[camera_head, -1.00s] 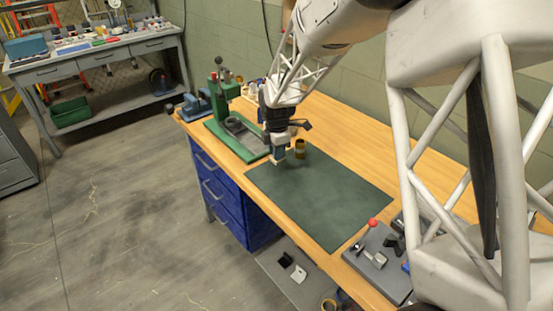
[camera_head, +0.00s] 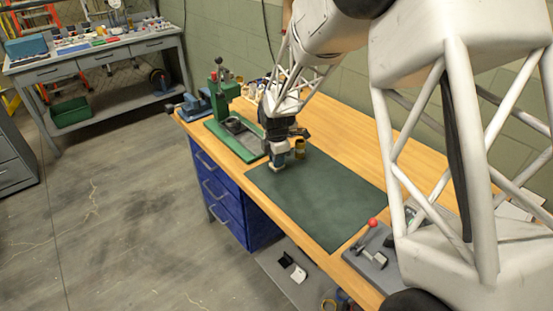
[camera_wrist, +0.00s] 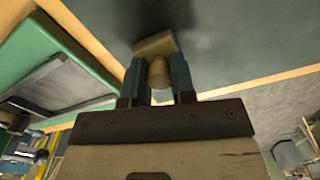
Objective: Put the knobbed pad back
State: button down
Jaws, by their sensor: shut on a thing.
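The knobbed pad (camera_wrist: 156,45) is a tan block with a rounded knob (camera_wrist: 158,74) in the wrist view. My gripper (camera_wrist: 159,82) is shut on the knob, one blue-grey finger on each side. In the head view my gripper (camera_head: 276,165) points down over the near left part of the dark green mat (camera_head: 325,200). The pad is too small there to make out clearly. I cannot tell whether its underside touches the mat.
A green press (camera_head: 222,105) on a green base stands left of my gripper. A yellowish cylinder (camera_head: 300,149) stands close on the right. A grey fixture with a red-knobbed lever (camera_head: 373,223) sits at the near right. Most of the mat is clear.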

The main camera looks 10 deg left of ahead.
jog(key=shift+f, duration=0.1)
jog(key=c, duration=1)
grip_release()
jog(key=shift+o, duration=0.2)
notch_tip(320, 180, up, 12)
dwell(0.4)
jog(key=shift+d+r, duration=0.1)
jog(key=shift+r, duration=0.1)
